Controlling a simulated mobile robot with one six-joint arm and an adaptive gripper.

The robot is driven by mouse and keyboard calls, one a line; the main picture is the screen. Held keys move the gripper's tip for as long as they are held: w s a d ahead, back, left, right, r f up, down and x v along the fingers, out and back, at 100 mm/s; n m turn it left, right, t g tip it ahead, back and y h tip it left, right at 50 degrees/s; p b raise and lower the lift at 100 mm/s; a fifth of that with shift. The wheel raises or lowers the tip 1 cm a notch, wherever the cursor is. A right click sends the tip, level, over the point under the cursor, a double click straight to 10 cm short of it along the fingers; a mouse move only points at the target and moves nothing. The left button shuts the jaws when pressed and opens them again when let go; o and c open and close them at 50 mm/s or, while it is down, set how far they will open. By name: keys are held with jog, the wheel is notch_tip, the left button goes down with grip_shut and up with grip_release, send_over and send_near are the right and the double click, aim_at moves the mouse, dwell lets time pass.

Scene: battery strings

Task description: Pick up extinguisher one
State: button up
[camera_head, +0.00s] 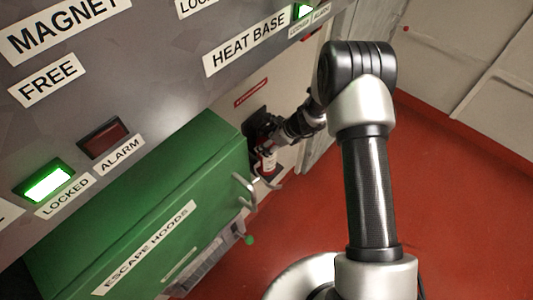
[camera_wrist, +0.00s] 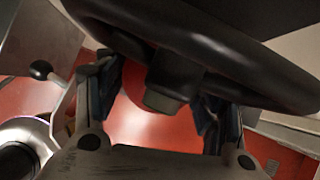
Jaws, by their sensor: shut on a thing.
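A small red extinguisher with a white label (camera_head: 268,160) stands upright against the pale wall, just beyond the green box. I take it as extinguisher one; its number is too small to read. My gripper (camera_head: 268,142) is at its top end and shut on it, reaching in from the right. In the wrist view, the two fingers of my gripper (camera_wrist: 160,108) stand on either side of a dark grey block and a rounded red surface (camera_wrist: 135,118). A large black curved part (camera_wrist: 215,60) crosses above and hides much of the extinguisher.
The red floor (camera_head: 440,200) to the right is clear.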

grip_shut()
jog(key=shift+w+r, duration=0.15)
dwell(0.4)
